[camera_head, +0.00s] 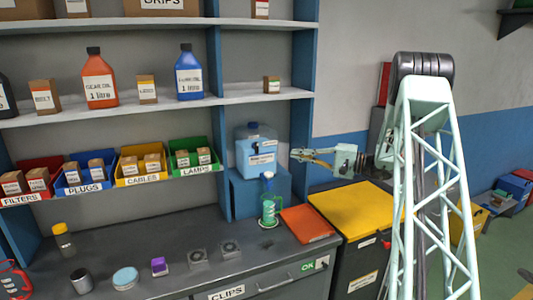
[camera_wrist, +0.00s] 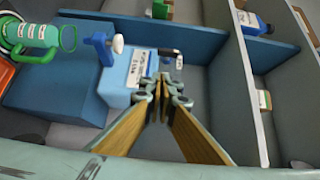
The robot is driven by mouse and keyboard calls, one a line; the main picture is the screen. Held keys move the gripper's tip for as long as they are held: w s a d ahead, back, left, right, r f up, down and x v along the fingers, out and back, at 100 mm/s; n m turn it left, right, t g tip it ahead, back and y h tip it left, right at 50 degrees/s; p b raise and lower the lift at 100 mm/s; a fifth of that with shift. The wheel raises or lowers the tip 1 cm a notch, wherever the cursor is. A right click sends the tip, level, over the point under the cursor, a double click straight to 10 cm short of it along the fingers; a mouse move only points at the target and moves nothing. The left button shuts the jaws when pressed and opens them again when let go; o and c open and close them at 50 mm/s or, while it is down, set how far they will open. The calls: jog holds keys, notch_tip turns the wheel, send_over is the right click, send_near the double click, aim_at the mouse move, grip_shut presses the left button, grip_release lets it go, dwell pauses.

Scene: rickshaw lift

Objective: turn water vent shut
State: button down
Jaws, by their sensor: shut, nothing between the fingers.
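A light-blue water container (camera_head: 257,158) with white labels stands on a blue box on the workbench, and also shows in the wrist view (camera_wrist: 117,92). In the wrist view, a blue tap-like part with a white end (camera_wrist: 103,45) sticks out of it. A small black part with a pale end (camera_wrist: 171,54) shows just beyond my fingertips; I cannot tell for sure whether it is the vent or whether it is turned. My gripper (camera_head: 294,155) is shut and empty, just right of the container in the head view. It also shows in the wrist view (camera_wrist: 164,85). Contact is unclear.
The blue box (camera_head: 262,192) supports the container. A blue shelf upright (camera_head: 219,120) rises close to the container's left.

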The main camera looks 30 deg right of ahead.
aim_at(256, 147)
jog(key=shift+d+f, duration=0.1)
jog(key=shift+d, duration=0.1)
jog(key=shift+w+a, duration=0.1)
jog(key=shift+w, duration=0.05)
jog(key=shift+s+a+p+x, duration=0.15)
jog(key=shift+s+a+x, duration=0.2)
jog(key=shift+x, duration=1.75)
jog(key=shift+s+a+p+x, duration=0.15)
jog(key=shift+s+a+x, duration=0.15)
jog(key=shift+x, duration=1.8)
jog(key=shift+s+a+p+x, duration=0.15)
jog(key=shift+s+a+x, duration=0.2)
jog(key=shift+x, duration=1.7)
jog(key=shift+f+b, duration=0.15)
jog(key=shift+b, duration=0.2)
jog(key=shift+w+a, duration=0.1)
